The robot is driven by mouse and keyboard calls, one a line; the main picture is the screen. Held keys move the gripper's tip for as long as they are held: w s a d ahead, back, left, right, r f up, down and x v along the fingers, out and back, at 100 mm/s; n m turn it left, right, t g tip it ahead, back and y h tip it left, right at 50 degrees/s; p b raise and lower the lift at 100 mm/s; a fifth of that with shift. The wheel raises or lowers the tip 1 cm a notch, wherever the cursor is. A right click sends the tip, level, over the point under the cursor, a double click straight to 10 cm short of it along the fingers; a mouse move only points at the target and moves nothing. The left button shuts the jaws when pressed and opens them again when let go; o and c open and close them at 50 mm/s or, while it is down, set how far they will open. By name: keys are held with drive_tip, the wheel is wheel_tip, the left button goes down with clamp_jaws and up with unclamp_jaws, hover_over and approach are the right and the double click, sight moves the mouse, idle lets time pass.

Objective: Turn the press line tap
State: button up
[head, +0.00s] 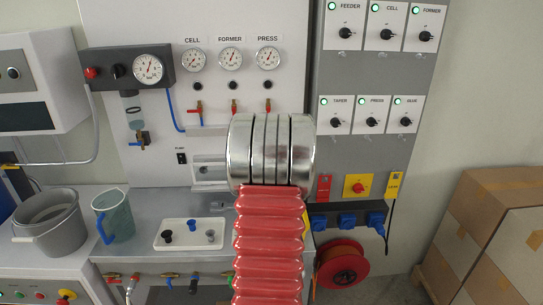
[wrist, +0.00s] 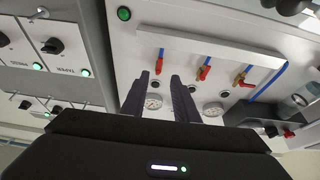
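The press line tap (head: 268,105) has a red handle and sits below the gauge labelled PRESS (head: 267,57) on the white panel. In the wrist view, which is upside down, the press line tap (wrist: 159,62) is the leftmost of the row. My gripper (wrist: 160,75) is open, with its two dark fingers apart and nothing visible between them. Its tips point towards the panel, and the tap shows just beyond the gap between them; I cannot tell the remaining distance. In the head view my gripper is hidden behind my own arm.
The former tap (head: 234,105) and the cell tap (head: 199,112) stand close to the left of the press tap. A switch panel (head: 377,82) is to the right. Below are a bench with a white tray (head: 188,243), a jug (head: 113,216) and a bucket (head: 49,222).

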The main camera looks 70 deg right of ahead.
drive_tip(key=shift+v, duration=1.5)
drive_tip(key=w+a+r+n+t+y, duration=0.1)
drive_tip(key=w+a+n+y, duration=0.15)
drive_tip(key=w+a, duration=0.4)
drive_tip(key=w+a+r+n+t+y, duration=0.1)
drive_tip(key=w+a+y, duration=0.3)
drive_tip(key=w, duration=0.5)
drive_tip(key=w+a+n+y, duration=0.1)
drive_tip(key=w+a+y, duration=0.2)
drive_tip(key=a, duration=0.6)
drive_tip(key=w+a+n+y, duration=0.2)
drive_tip(key=w+a+y, duration=0.1)
drive_tip(key=a, duration=0.6)
drive_tip(key=s+a+f+n+g+y, duration=0.1)
drive_tip(key=s+a+y, duration=0.15)
drive_tip(key=a, duration=0.65)
drive_tip(key=s+a+f+n+g+y, duration=0.2)
drive_tip(key=s+a, duration=0.1)
drive_tip(key=a, duration=0.6)
drive_tip(key=s+a+f+n+g+y, duration=0.1)
drive_tip(key=s+a+n+g+y, duration=0.2)
drive_tip(key=s+a, duration=0.9)
drive_tip(key=shift+s+a+f+g, duration=0.25)
drive_tip(key=shift+s+f+g, duration=0.05)
drive_tip(key=shift+f, duration=0.1)
